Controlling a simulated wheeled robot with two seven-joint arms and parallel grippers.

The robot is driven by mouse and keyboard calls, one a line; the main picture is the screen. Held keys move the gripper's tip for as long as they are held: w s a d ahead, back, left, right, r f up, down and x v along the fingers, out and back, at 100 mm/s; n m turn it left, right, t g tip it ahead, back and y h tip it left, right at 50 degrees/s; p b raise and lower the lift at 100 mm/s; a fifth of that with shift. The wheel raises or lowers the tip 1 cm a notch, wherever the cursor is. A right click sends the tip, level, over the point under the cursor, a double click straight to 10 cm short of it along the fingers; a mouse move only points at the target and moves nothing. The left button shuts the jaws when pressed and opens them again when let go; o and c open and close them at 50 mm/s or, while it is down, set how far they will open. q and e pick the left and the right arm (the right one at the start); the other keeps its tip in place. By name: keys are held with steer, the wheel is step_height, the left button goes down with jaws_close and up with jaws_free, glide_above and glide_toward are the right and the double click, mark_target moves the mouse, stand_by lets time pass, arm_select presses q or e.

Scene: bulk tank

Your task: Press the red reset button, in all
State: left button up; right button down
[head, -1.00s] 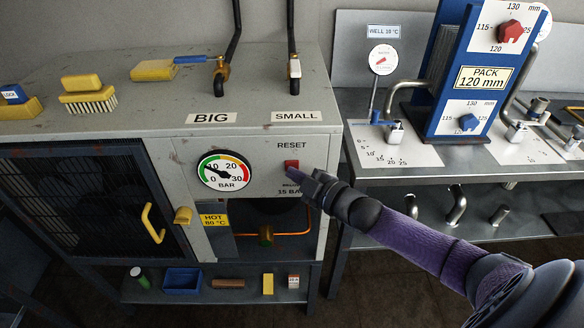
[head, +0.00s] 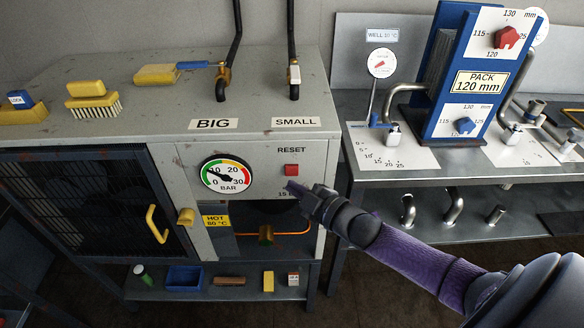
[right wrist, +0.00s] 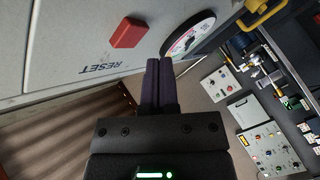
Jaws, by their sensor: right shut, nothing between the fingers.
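The red reset button (head: 291,170) is a small square on the grey front panel, under the word RESET and right of the bar gauge (head: 226,174). In the right wrist view the button (right wrist: 128,32) stands out from the panel, with the gauge (right wrist: 190,36) beyond the fingers. My right gripper (head: 291,187) is shut and empty. Its tip shows just below the button in the head view, covering part of the label under it. The button's face is uncovered, and the fingers (right wrist: 158,62) look apart from it. My left gripper is not in view.
A yellow HOT 60 °C sign (head: 215,221) and a copper pipe (head: 290,233) lie below the gauge. A yellow door handle (head: 156,224) sticks out at left. At right, a metal bench (head: 470,172) carries a blue pack gauge stand (head: 466,85).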

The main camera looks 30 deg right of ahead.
steer(key=s+a+p, duration=0.2)
steer(key=s, duration=0.1)
steer(key=shift+s+r, duration=0.1)
steer(key=shift+s, duration=0.05)
stand_by(0.7)
